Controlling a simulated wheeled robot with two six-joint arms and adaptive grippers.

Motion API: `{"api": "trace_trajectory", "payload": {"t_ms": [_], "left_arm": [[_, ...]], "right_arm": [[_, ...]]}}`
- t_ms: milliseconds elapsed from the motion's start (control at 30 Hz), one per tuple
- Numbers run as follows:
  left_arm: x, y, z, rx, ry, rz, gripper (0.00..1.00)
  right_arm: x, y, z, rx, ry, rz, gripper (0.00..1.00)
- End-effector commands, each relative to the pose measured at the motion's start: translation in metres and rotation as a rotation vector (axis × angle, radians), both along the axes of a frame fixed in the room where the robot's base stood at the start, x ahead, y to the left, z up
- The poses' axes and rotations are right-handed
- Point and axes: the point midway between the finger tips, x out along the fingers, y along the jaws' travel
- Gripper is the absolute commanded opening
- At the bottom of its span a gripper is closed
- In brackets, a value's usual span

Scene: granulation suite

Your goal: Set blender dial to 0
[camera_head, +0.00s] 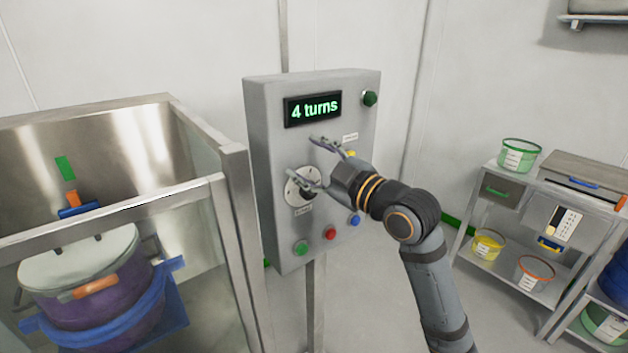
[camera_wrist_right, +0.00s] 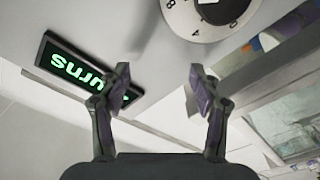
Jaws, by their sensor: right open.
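The blender dial (camera_head: 292,188) is a round white disc with a dark knob on the front of a grey control box (camera_head: 278,232). The display (camera_head: 313,108) above it reads "4 turns". My right gripper (camera_head: 303,157) is open and empty in front of the panel, its fingers spread between display and dial and partly covering the dial. In the right wrist view, the dial's numbered white face (camera_wrist_right: 190,22) shows at the top, cut off by the edge, apart from the open fingers (camera_wrist_right: 159,80). The inverted display (camera_wrist_right: 75,68) is partly behind one finger. My left gripper is out of view.
Green (camera_head: 301,248), red (camera_head: 331,234) and blue (camera_head: 355,220) buttons sit low on the panel, and a green knob (camera_head: 370,98) at its upper right. A metal-framed enclosure (camera_head: 235,210) with a blender drum (camera_head: 90,285) stands left. A shelf (camera_head: 520,272) with tubs stands right.

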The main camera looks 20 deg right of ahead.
Motion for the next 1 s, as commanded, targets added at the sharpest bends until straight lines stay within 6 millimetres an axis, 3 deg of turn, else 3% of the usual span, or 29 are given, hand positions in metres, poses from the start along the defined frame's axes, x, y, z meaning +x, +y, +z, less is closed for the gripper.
{"api": "trace_trajectory", "payload": {"t_ms": [33,167,300,467,600,633,800,1000], "left_arm": [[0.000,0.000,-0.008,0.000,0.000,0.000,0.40],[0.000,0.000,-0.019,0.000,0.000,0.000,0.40],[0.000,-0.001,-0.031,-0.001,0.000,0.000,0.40],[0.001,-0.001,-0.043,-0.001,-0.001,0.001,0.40],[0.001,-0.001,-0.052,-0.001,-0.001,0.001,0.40],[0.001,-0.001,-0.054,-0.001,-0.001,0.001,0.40],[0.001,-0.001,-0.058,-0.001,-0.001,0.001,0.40],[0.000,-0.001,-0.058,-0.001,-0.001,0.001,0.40]], "right_arm": [[-0.006,0.004,-0.016,0.153,0.057,0.052,0.64],[-0.030,0.015,-0.038,0.708,0.288,0.243,0.64],[-0.055,0.017,-0.058,1.326,0.625,0.439,0.64],[-0.074,0.003,-0.080,2.053,1.072,0.618,0.64],[-0.079,-0.019,-0.103,2.652,1.415,0.731,0.64],[-0.079,-0.024,-0.108,-2.633,-1.400,-0.718,0.64],[-0.077,-0.044,-0.127,-2.254,-1.163,-0.603,0.64],[-0.077,-0.049,-0.130,-2.164,-1.102,-0.585,0.64]]}}
